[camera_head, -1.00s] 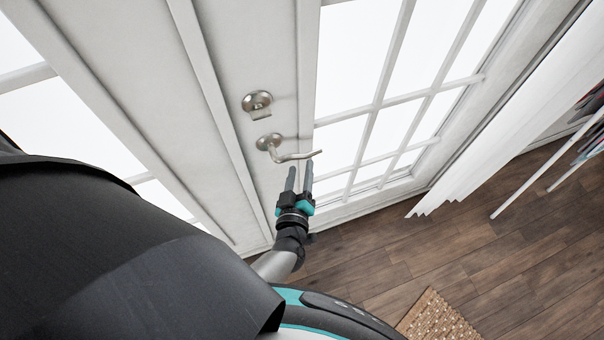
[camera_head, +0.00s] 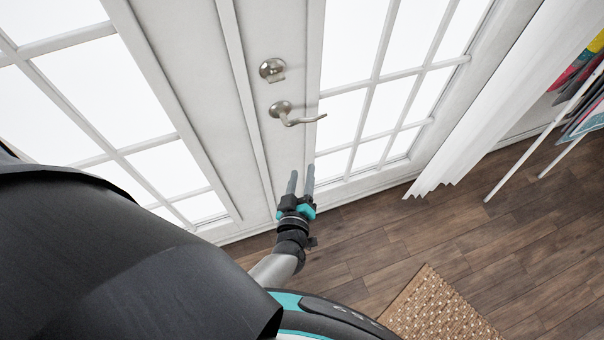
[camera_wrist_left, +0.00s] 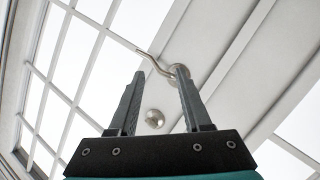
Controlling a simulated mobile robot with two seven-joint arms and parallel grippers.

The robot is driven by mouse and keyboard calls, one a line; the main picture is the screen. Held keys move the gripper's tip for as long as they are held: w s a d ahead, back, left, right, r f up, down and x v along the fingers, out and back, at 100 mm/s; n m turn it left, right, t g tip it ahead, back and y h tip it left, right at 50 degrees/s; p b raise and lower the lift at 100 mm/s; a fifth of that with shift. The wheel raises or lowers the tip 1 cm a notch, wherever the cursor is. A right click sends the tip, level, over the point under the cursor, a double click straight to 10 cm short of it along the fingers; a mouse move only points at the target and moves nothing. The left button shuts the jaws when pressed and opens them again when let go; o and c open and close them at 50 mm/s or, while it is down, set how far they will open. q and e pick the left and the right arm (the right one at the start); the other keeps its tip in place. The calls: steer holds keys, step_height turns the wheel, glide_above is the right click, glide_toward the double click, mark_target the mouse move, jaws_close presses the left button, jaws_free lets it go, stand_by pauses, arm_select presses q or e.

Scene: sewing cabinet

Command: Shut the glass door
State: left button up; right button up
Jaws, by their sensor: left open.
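The white glass door (camera_head: 311,60) with a grid of panes stands in front of me. It carries a silver lever handle (camera_head: 282,110) pointing right and a round silver lock turn (camera_head: 271,70) above it. My left gripper (camera_head: 301,174) is open and empty, its fingers pointing toward the door, just below the lever in the head view. In the left wrist view, the open fingers (camera_wrist_left: 160,76) frame the door, with the lever handle (camera_wrist_left: 152,60) at their tips and the lock knob (camera_wrist_left: 154,118) between them. I cannot tell whether the door is flush with its frame. My right gripper is out of view.
More white-framed panes (camera_head: 110,90) stand to the left. A white curtain (camera_head: 490,110) hangs at the right, beside a white rack (camera_head: 530,140) with colourful cloths. A woven mat (camera_head: 435,308) lies on the dark wood floor (camera_head: 370,260), which is clear between mat and door.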

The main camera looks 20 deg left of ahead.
arm_select(q)
steer(key=s+d+f+m+g+h+b, duration=0.2)
steer(key=s+f+m+g+h+b, duration=0.3)
steer(key=f, duration=0.7)
steer(key=s+d+f+m+g+b, duration=0.1)
steer(key=s+d+f+m+b, duration=0.2)
steer(key=s+f, duration=0.6)
steer(key=s+a+f+m+g+b, duration=0.2)
steer(key=s+a+f+g+b, duration=0.2)
steer(key=s+f, duration=0.5)
steer(key=s+a+f+m+g+b, duration=0.3)
steer(key=s+a+f, duration=0.1)
steer(key=s+f, duration=0.5)
steer(key=shift+s+g+b, duration=0.4)
steer(key=shift+s, duration=0.05)
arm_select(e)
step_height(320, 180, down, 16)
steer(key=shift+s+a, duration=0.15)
arm_select(q)
steer(key=shift+o, duration=0.3)
steer(key=shift+d, duration=0.1)
